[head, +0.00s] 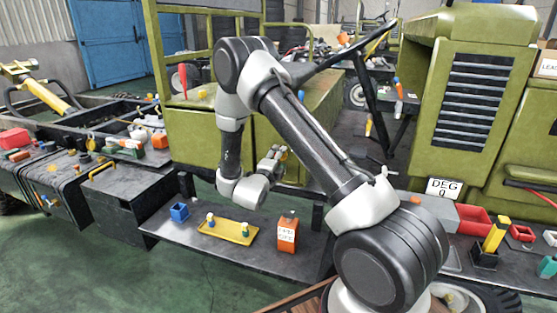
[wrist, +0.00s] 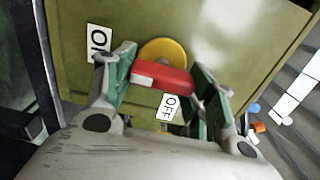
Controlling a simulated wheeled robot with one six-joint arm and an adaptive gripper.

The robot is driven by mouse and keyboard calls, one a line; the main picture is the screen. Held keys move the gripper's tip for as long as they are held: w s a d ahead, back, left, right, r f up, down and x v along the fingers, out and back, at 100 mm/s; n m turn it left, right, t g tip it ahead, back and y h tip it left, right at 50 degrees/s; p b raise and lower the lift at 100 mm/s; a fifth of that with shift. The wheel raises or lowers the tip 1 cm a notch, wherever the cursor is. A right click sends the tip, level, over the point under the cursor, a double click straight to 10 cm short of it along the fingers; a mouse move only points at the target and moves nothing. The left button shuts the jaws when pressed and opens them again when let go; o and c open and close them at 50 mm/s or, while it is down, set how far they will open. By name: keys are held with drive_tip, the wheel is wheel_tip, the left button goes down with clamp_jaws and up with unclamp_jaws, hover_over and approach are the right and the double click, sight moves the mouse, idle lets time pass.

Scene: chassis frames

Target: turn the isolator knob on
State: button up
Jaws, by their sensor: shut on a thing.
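The isolator knob (wrist: 162,76) is a red bar handle on a round yellow plate (wrist: 163,50), mounted on an olive-green panel. The handle lies nearly crosswise in the wrist view, with a white mark near its left end. A partly cut-off label beginning with O (wrist: 100,42) is at the upper left. A white OFF label (wrist: 168,106) is just below the handle. My gripper (wrist: 164,68) is shut on the knob, with green-padded fingers at its two ends. In the head view my gripper (head: 273,161) is against the green cabinet, and the knob cannot be made out there.
A low dark shelf below holds a blue box (head: 180,212), a yellow tray (head: 229,232) with small pegs, and an orange block (head: 287,233). Right stand a DEG 0 sign (head: 444,188), red bins (head: 473,220) and a yellow upright block (head: 496,234). Green floor is free at lower left.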

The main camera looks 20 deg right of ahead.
drive_tip(key=o, duration=1)
drive_tip(key=v, duration=1.2)
